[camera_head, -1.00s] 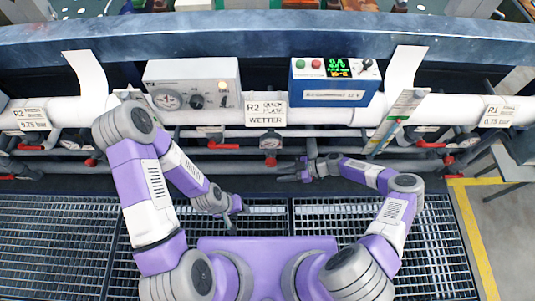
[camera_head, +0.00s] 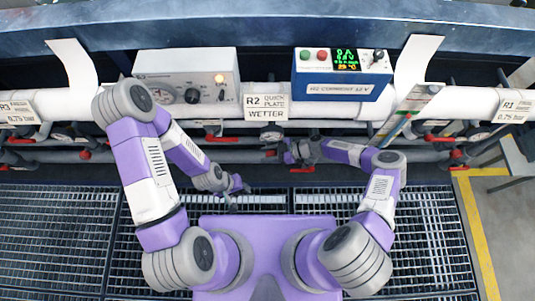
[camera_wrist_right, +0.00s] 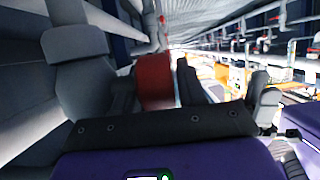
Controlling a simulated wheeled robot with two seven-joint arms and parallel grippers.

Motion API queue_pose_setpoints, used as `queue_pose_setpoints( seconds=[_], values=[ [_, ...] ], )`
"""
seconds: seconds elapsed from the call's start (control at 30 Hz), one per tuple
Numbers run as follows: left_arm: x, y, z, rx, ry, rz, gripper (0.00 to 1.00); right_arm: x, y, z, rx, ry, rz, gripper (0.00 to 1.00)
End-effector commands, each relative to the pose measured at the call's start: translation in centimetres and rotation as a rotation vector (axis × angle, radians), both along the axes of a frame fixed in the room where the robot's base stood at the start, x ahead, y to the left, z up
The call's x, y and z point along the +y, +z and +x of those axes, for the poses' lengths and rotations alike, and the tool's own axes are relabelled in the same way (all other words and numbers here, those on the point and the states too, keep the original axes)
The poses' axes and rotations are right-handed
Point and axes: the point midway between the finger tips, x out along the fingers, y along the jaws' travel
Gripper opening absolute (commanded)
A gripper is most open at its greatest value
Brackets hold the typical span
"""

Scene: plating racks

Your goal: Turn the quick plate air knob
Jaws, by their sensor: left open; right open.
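The "R2 quick plate wetter" label (camera_head: 267,107) hangs on the white pipe, with a round gauge (camera_head: 271,134) below it. A small red knob (camera_head: 270,153) sits on the grey pipe under the gauge. My right gripper (camera_head: 287,152) is open just right of it, at pipe height. In the right wrist view a red cylindrical part (camera_wrist_right: 156,80) stands between the dark fingers of my right gripper (camera_wrist_right: 155,90); I cannot tell whether they touch it. My left gripper (camera_head: 240,190) is open and empty, lower and to the left, above the grating.
Red valve handles show left (camera_head: 221,140) and just below my right gripper (camera_head: 302,170). A grey control box (camera_head: 185,75) and a blue power supply (camera_head: 341,85) stand above the pipe. The floor grating (camera_head: 60,240) is clear on the left.

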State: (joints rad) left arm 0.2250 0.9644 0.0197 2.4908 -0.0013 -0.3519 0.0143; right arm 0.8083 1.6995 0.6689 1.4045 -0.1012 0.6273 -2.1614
Motion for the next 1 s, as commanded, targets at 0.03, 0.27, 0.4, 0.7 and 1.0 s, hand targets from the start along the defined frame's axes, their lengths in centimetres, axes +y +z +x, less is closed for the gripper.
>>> queue_pose_setpoints(
  seconds=[0.03, 0.27, 0.4, 0.7, 1.0],
  values=[
    [0.00, -0.02, 0.01, 0.000, 0.000, 0.000, 0.43, 0.07, -0.04, 0.02, 0.000, 0.000, -0.001, 0.40],
    [0.00, 0.01, 0.01, 0.000, 0.000, 0.000, 0.43, 0.05, -0.01, 0.03, 0.000, -0.001, -0.001, 0.36],
    [0.00, 0.01, 0.01, 0.000, 0.000, 0.000, 0.43, 0.04, -0.01, 0.02, 0.000, -0.001, 0.000, 0.14],
    [0.00, 0.01, 0.01, 0.000, 0.000, 0.000, 0.43, -0.04, 0.01, 0.05, 0.001, -0.003, 0.023, 0.04],
    [0.00, 0.01, 0.01, 0.000, 0.000, 0.000, 0.43, -0.09, 0.19, 0.06, 0.003, -0.007, 0.186, 0.04]
  ],
)
